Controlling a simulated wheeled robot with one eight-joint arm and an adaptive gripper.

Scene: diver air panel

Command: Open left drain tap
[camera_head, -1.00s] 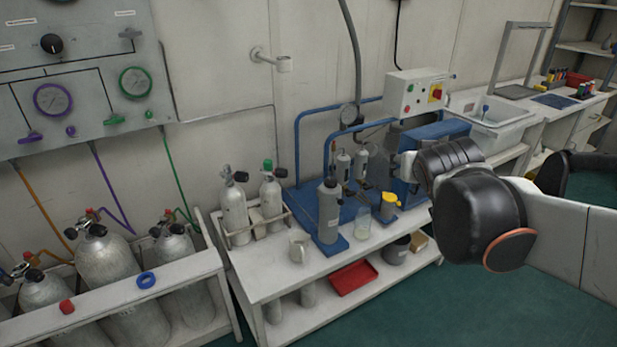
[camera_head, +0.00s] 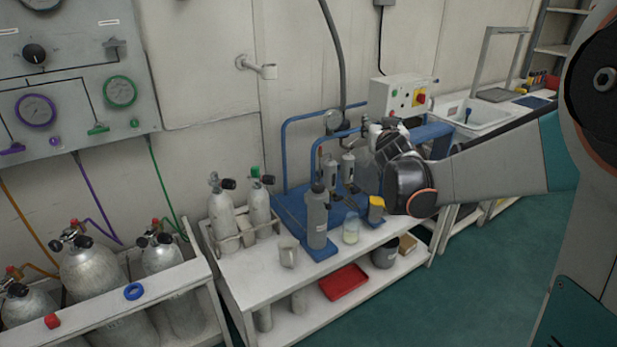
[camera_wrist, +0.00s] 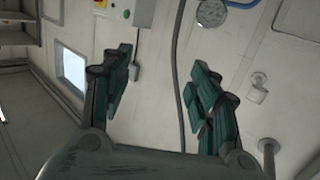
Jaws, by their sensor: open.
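Two slim grey filter cylinders, the left one (camera_head: 330,170) and the right one (camera_head: 348,166), stand upright on the blue compressor unit (camera_head: 290,205) in the head view. Small dark parts show below them, but I cannot make out the left drain tap or its position. My arm's end is just right of the cylinders in the head view, with its fingers hidden or too small to tell. In the wrist view my gripper (camera_wrist: 163,88) is open, its two green-grey fingers wide apart with nothing between them but the wall and a dark hose behind. No tap shows there.
A grey bottle (camera_head: 316,220), a glass jar (camera_head: 351,228) and a yellow-topped item (camera_head: 376,208) stand in front of the cylinders. A control box (camera_head: 398,97) is behind my arm. Green floor is clear in front.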

